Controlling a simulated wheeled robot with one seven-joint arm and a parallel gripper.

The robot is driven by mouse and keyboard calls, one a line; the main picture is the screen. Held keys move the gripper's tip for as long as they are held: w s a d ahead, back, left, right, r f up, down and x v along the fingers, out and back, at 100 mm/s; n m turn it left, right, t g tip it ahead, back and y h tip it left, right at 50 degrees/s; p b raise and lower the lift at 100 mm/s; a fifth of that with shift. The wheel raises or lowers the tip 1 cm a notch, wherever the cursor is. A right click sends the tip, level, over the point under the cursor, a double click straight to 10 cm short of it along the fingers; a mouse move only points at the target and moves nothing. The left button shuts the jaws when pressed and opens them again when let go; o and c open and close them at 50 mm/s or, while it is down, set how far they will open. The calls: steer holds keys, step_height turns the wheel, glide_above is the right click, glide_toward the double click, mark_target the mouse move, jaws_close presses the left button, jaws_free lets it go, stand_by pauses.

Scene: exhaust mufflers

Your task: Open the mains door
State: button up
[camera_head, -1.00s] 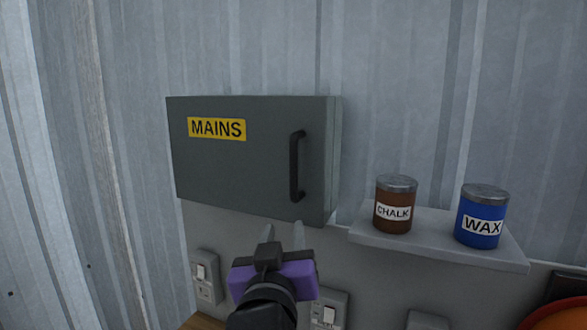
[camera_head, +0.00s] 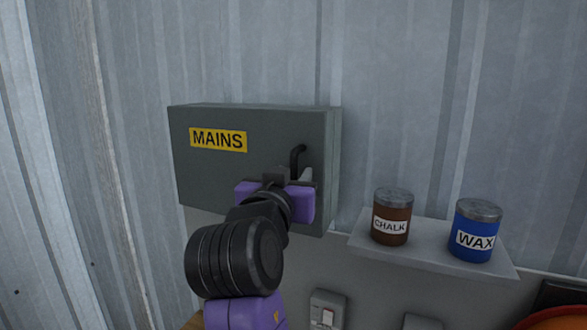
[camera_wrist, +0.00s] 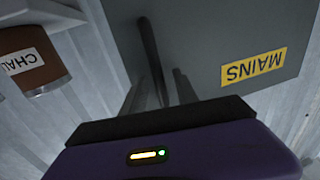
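The grey mains box (camera_head: 215,175) hangs on the wall with its door closed flat and a yellow MAINS label (camera_head: 218,139). A black vertical handle (camera_head: 297,158) is on the door's right side; its lower part is hidden behind my gripper. My gripper (camera_head: 296,176) is in front of the handle, with its fingers pointing at the door. In the wrist view the handle (camera_wrist: 149,45) runs down to the fingers (camera_wrist: 162,90), which stand apart near its sides. I cannot tell whether they touch it.
A small shelf (camera_head: 430,257) right of the box carries a brown chalk tin (camera_head: 392,215) and a blue wax tin (camera_head: 476,230). Wall sockets (camera_head: 327,309) are below. The wall left of the box is clear.

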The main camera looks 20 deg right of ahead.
steer(key=shift+w+d, duration=0.25)
steer(key=shift+w, duration=0.15)
jaws_close()
stand_by(1.2)
